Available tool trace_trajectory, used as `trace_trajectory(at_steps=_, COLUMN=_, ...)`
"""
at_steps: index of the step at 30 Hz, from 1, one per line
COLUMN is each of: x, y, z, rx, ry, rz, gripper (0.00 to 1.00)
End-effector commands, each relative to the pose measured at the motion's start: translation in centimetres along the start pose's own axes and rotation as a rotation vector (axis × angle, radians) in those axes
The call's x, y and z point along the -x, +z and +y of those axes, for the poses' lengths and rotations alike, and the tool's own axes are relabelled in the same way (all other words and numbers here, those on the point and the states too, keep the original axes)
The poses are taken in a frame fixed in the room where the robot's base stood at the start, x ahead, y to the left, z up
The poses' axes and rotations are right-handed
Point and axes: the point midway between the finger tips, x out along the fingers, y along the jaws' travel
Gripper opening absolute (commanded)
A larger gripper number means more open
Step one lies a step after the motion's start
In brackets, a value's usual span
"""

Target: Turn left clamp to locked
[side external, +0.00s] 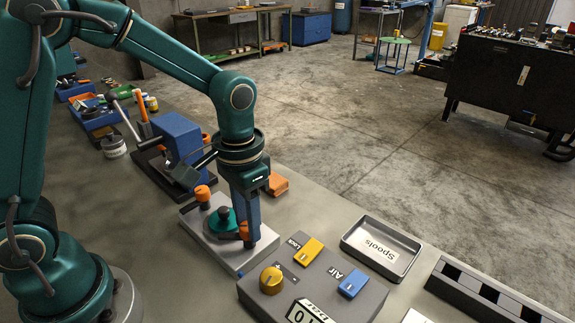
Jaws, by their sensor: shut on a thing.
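A light grey plate (206,236) on the bench carries a round green part (221,221) and two orange clamps. One orange clamp (202,196) stands at the plate's far left, clear of my gripper. My gripper (247,230) points down over the plate's right side and is shut on the other orange clamp (244,233), beside the green part. The blue-grey finger hides much of this clamp, so its turn position cannot be told. Which clamp is named left is not marked in the picture.
A grey control box (318,278) with a yellow knob (271,279), a yellow switch and a blue switch stands close at the right. Beyond it are a Spools tray (381,264) and a slotted rack (490,293). A blue block (181,137) and tools stand behind left.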

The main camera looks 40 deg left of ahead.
Motion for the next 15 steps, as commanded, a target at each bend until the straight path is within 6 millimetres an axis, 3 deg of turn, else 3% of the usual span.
trace_trajectory(at_steps=15, x=0.10, y=0.02, z=0.05, rx=-0.476, ry=0.000, rz=0.000, gripper=0.00)
